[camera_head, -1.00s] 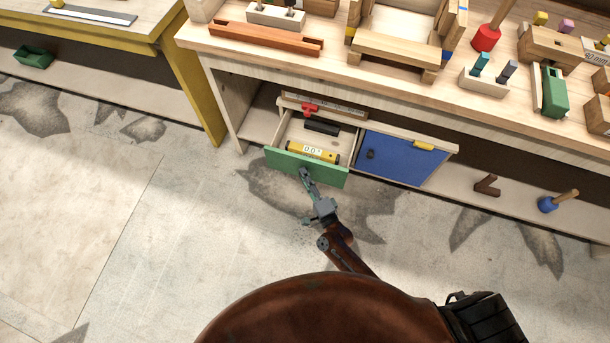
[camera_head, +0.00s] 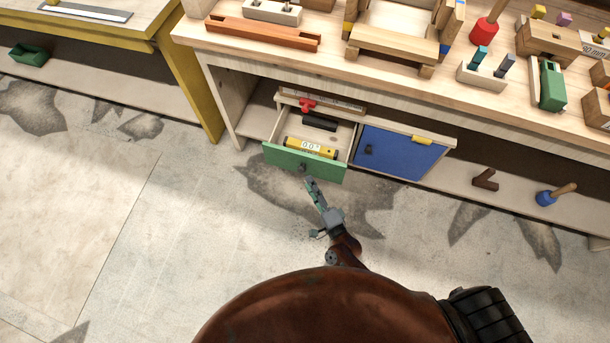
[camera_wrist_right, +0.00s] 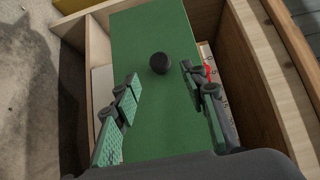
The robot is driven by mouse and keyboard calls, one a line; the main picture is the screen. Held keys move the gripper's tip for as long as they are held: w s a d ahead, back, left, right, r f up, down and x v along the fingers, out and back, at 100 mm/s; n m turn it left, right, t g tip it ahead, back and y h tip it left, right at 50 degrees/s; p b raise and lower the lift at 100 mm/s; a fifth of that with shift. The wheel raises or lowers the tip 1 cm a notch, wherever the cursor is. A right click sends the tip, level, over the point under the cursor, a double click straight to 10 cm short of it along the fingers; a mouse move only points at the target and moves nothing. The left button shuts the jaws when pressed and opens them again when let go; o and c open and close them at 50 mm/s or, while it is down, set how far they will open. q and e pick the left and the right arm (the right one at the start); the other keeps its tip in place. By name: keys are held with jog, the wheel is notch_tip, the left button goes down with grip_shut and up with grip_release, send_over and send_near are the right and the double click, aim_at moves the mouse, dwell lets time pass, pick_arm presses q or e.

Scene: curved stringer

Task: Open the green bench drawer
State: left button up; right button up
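The green-fronted bench drawer (camera_head: 305,162) stands pulled out of the cabinet under the wooden workbench. Inside it lie a yellow level (camera_head: 312,148), a black block (camera_head: 320,123) and a red item (camera_head: 307,104). Its dark round knob (camera_head: 302,167) is on the green front; the knob also shows in the right wrist view (camera_wrist_right: 160,63). My right gripper (camera_head: 310,182) is just in front of the knob. In the wrist view its fingers (camera_wrist_right: 160,88) are spread apart with the knob beyond them, untouched. My left gripper is not in view.
A blue cabinet door (camera_head: 400,156) is right of the drawer, shut. A brown bracket (camera_head: 485,180) and a blue mallet (camera_head: 555,194) lie on the low shelf. The floor (camera_head: 200,230) in front is clear. A yellow-legged table (camera_head: 195,90) stands at left.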

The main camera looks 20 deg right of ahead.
jog(key=s, duration=0.3)
jog(key=s+d, duration=0.1)
jog(key=s, duration=0.1)
jog(key=shift+s, duration=0.35)
jog(key=s+d+f+n+g+y, duration=0.1)
jog(key=s+d+f+n+g, duration=0.1)
jog(key=s+f+n+g, duration=1.05)
pick_arm(q)
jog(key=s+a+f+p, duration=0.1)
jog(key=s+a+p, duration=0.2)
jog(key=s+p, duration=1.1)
jog(key=p, duration=0.4)
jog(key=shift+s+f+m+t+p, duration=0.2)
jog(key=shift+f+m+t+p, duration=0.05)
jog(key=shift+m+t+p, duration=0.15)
pick_arm(e)
jog(key=s+d+f+n+g+h, duration=0.1)
jog(key=s+d+f, duration=0.3)
jog(key=s, duration=0.9)
jog(key=s+d+f+n+g+h, duration=0.2)
jog(key=s+d+f, duration=0.2)
jog(key=s, duration=0.9)
jog(key=s+d+f+n+g+h, duration=0.1)
jog(key=s+d+f, duration=0.3)
jog(key=s+d, duration=0.4)
jog(key=s, duration=0.5)
jog(key=shift+s+n+g+h, duration=0.25)
jog(key=shift+n+g+h, duration=0.05)
jog(key=shift+n+g, duration=0.05)
